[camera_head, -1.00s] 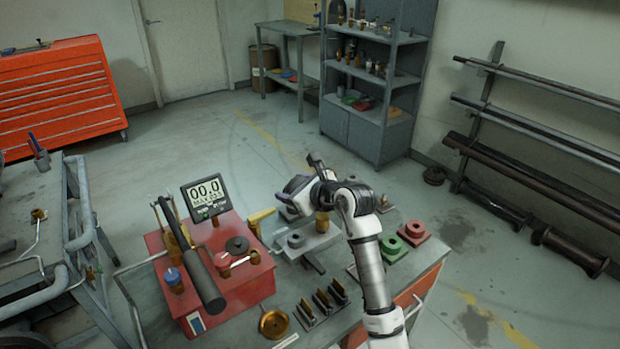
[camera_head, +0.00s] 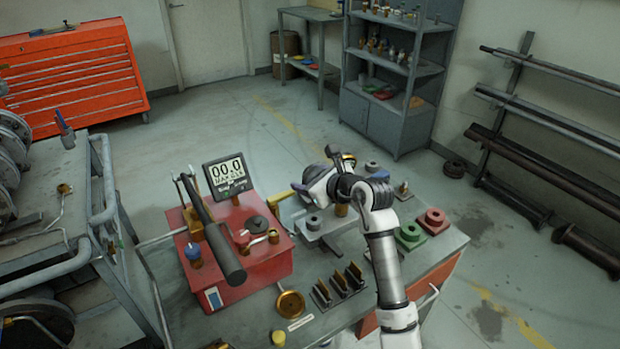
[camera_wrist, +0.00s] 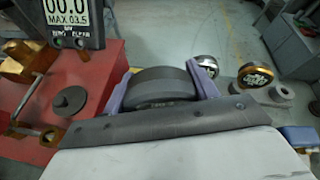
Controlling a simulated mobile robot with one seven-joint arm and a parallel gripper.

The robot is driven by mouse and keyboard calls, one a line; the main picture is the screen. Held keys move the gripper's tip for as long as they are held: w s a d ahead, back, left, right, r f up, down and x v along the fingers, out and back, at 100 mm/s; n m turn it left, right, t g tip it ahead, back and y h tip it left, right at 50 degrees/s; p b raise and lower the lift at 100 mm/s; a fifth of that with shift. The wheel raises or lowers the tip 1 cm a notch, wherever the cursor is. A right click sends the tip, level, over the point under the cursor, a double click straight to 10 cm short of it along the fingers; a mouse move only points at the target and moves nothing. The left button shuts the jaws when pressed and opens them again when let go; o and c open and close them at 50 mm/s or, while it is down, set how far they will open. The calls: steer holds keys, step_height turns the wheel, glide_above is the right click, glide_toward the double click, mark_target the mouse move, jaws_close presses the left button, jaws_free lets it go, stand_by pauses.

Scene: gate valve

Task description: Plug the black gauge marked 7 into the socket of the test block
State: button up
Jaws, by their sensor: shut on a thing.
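My gripper (camera_wrist: 160,92) has purple fingers and is shut on a dark round gauge (camera_wrist: 165,83), seen edge-on in the wrist view. Its face and number are not readable from here. In the head view my gripper (camera_head: 299,188) hangs over the bench, right of the red test block (camera_head: 262,272). The test block also shows in the wrist view (camera_wrist: 88,72), left of my gripper and apart from the held gauge. It carries a digital display (camera_head: 228,174) reading 00.0, a black disc (camera_head: 257,224) and brass fittings (camera_head: 273,237). I cannot tell which fitting is the socket.
A long dark lever (camera_head: 222,244) slants over the test block. A grey stand (camera_head: 325,222) is below my gripper, with a yellow handle (camera_head: 290,208) beside it. A silver-rimmed gauge (camera_wrist: 200,66) and a gold-rimmed gauge (camera_wrist: 255,77) lie to the right. Dark brackets (camera_head: 340,284) stand in front.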

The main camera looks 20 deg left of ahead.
steer(key=shift+f+b, duration=1.6)
steer(key=shift+f, duration=0.6)
steer(key=shift+f+b, duration=0.25)
steer(key=shift+b, duration=0.5)
steer(key=shift+f+b, duration=0.3)
steer(key=shift+f+b, duration=1.25)
steer(key=shift+f, duration=0.1)
steer(key=o, duration=1.2)
steer(key=shift+c, duration=0.2)
steer(key=b+v, duration=0.3)
steer(key=v, duration=1.1)
steer(key=shift+r, duration=0.1)
